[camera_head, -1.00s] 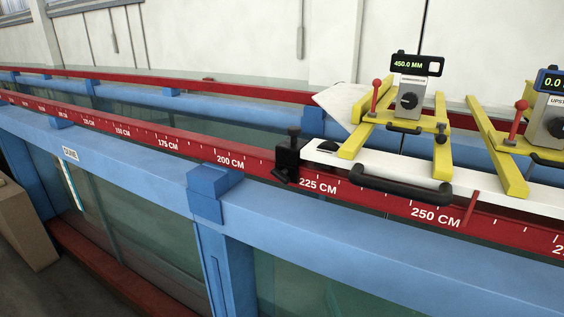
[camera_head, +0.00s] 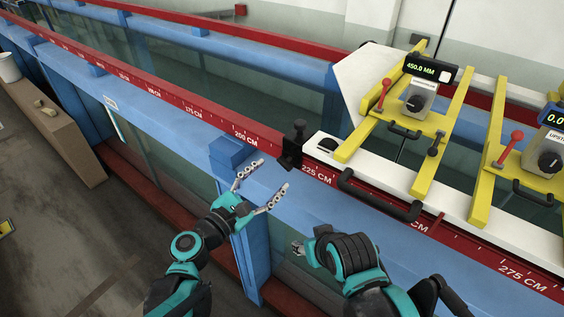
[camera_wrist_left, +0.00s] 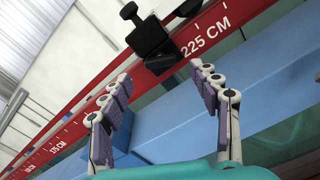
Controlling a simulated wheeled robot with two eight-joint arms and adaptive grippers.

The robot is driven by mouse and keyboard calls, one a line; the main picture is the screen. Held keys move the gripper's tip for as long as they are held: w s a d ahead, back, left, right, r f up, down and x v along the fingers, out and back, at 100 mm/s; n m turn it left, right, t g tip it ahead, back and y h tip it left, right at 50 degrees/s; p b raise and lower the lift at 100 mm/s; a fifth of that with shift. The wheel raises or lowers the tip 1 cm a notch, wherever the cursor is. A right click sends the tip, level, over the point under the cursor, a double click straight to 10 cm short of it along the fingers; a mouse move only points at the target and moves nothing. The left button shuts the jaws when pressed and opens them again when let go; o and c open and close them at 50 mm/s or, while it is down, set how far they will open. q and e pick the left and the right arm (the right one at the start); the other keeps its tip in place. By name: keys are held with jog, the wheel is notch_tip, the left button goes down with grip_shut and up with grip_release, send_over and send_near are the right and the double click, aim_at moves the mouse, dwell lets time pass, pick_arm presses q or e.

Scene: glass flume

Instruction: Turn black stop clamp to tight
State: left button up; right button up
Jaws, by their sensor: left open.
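The black stop clamp (camera_head: 291,152) sits on the red scale rail (camera_head: 262,143) between the 200 CM and 225 CM marks, with a knob standing up on top. It also shows at the top of the left wrist view (camera_wrist_left: 150,38). My left gripper (camera_head: 271,174) is open and empty, just left of and below the clamp, over the blue flume beam. In the left wrist view its fingers (camera_wrist_left: 162,82) point up towards the clamp, apart from it. My right gripper (camera_head: 299,248) is low, in front of the flume, mostly hidden by its own wrist.
A white carriage board (camera_head: 392,188) with a black handle (camera_head: 378,196) lies right of the clamp. Yellow frames with a 450.0 MM readout (camera_head: 432,69) stand on it. A blue block (camera_head: 228,150) rises from the beam left of the clamp.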

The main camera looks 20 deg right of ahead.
aim_at(282, 166)
pick_arm(q)
jog(key=x, duration=0.5)
jog(key=shift+d, duration=0.1)
jog(key=shift+w, duration=0.1)
jog(key=shift+c, duration=0.4)
jog(key=c, duration=1.1)
